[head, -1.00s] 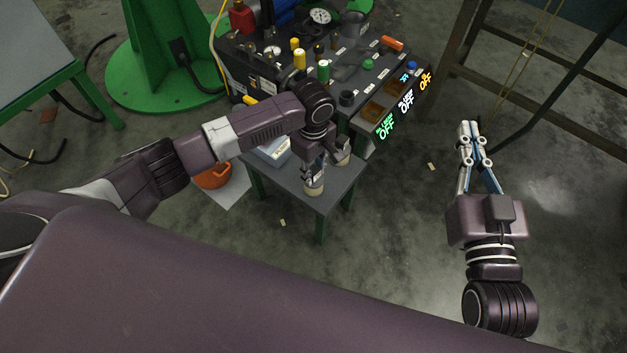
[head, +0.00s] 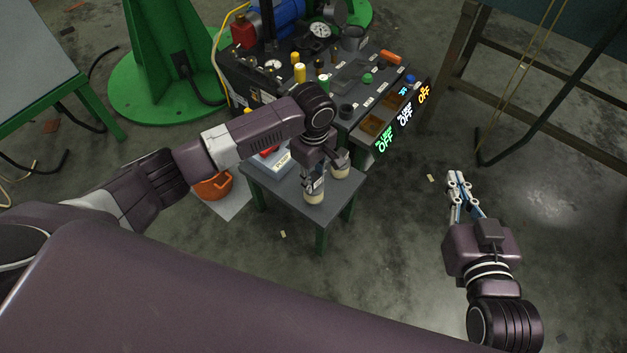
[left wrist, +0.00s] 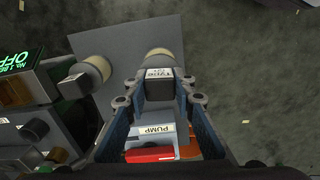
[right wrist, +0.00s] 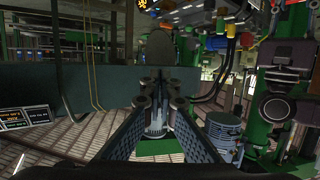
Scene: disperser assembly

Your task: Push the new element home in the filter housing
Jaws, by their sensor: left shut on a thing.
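My left gripper (head: 314,184) is over the front of a small grey side table (head: 268,190). It is shut on the dark, labelled top (left wrist: 160,88) of a cream cylindrical element (head: 313,198); the fingers hide part of it. I cannot tell whether its base touches the table. A second cream cylinder with a dark top (head: 341,172) stands just behind it and also shows in the left wrist view (left wrist: 97,68). My right gripper (head: 457,178) is empty and closed, out over the floor at right. I cannot tell which bench part is the filter housing.
A bench with knobs, gauges and panels reading OFF (head: 405,115) stands behind the side table. A box labelled PUMP (left wrist: 150,130) with a red item is on the side table. The floor between the table and my right arm is mostly clear.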

